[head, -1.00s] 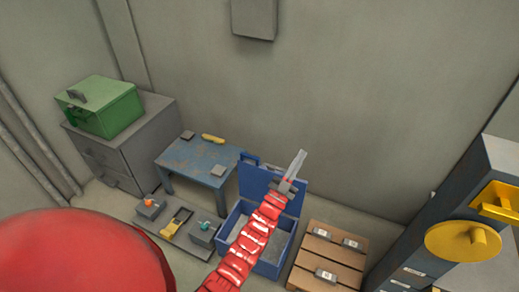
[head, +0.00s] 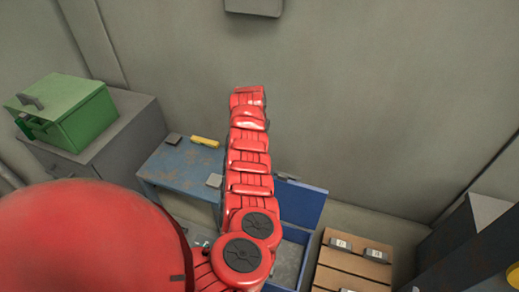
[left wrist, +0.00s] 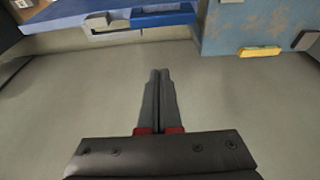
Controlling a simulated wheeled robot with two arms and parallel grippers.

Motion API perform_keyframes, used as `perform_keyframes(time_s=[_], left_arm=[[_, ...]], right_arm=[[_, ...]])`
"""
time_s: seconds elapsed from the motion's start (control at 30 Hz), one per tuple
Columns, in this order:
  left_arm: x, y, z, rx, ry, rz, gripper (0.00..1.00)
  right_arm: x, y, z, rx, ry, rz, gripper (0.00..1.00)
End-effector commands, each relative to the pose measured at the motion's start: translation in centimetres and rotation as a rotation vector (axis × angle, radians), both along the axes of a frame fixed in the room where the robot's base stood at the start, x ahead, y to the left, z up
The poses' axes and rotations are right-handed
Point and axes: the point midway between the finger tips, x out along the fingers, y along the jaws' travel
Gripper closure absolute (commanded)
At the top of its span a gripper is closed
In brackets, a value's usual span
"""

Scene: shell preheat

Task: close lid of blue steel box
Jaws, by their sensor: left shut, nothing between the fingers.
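The blue steel box (head: 304,236) stands on the floor right of the blue table. Its blue lid (head: 306,205) is open and stands up at the back, by the wall. My left arm crosses in front of the box and hides its left part. My left gripper (left wrist: 160,75) shows in the left wrist view, shut and empty, over plain grey surface. The lid's edge with a blue bracket (left wrist: 163,18) is at the top of that view, apart from the fingertips. In the head view the arm hides this gripper. My right gripper is not in view.
The worn blue table (head: 182,166) holds a yellow item (head: 205,142) and grey pieces. A green box (head: 70,112) sits on a grey cabinet (head: 128,140) at left. A wooden pallet (head: 345,268) with grey blocks is right of the box. The wall is close behind.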

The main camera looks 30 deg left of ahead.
Motion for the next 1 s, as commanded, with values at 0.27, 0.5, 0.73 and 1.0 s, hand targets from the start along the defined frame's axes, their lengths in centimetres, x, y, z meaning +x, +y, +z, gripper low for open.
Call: perform_keyframes(time_s=[0.27, 0.5, 0.73, 1.0], left_arm=[[1.3, 0.4, -4.4, 0.0, -0.002, 0.0, 1.0], [2.4, 0.8, -8.2, 0.005, -0.003, 0.0, 1.0], [2.6, 0.7, -9.2, 0.005, -0.006, 0.004, 1.0], [1.2, 0.5, -9.1, 0.007, -0.005, 0.005, 1.0]], right_arm=[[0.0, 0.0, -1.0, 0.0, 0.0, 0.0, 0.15], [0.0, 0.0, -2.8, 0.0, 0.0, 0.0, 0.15], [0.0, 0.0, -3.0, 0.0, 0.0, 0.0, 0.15], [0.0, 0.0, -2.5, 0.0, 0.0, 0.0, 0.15]])
